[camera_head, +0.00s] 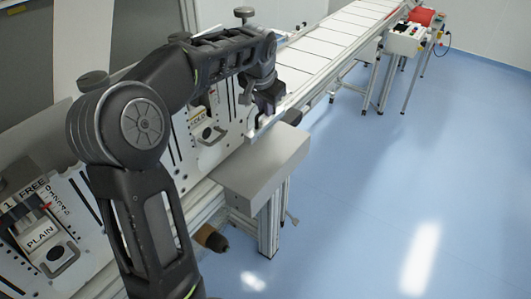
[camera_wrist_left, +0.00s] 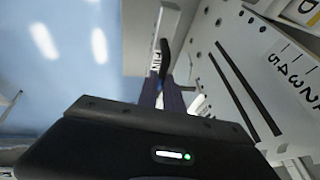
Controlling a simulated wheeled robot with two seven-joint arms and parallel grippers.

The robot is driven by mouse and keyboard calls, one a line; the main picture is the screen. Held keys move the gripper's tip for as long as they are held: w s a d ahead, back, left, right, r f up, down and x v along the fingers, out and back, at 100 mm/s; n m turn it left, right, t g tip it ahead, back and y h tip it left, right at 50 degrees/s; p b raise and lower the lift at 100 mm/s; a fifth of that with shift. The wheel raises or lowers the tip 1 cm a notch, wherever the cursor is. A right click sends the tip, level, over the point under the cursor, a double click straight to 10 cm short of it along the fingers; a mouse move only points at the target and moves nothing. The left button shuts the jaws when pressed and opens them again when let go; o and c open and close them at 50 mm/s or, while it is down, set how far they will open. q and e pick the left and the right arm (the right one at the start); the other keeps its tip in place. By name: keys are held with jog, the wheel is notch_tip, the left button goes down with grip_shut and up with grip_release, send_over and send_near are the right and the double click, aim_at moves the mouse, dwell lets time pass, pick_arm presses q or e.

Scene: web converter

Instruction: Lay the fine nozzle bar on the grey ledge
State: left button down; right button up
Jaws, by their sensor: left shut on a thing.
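My left gripper (camera_head: 268,108) is shut on a slim light-grey bar, which I take to be the fine nozzle bar (camera_head: 261,130). The gripper hides part of the bar, and I cannot tell where its far end stops against the conveyor rail. The bar's near end is close to the back edge of the grey ledge (camera_head: 262,165), seemingly above it; I cannot tell if they touch. In the left wrist view, the dark gripper body covers the bottom and the bar is hard to make out. My right gripper is not in view.
The machine's upright panel with a "COLD" label (camera_head: 198,117) stands just left of the ledge. A "PLAIN" label (camera_head: 40,237) is at lower left. A white conveyor (camera_head: 338,37) runs to the back right. The ledge top looks bare, and blue floor lies open at right.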

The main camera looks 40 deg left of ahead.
aim_at(265, 123)
pick_arm(q)
jog(key=shift+f+p, duration=0.4)
jog(key=shift+f, duration=2.7)
jog(key=shift+f, duration=1.85)
jog(key=shift+f, duration=0.1)
jog(key=c, duration=1.5)
grip_release()
jog(key=shift+f, duration=0.1)
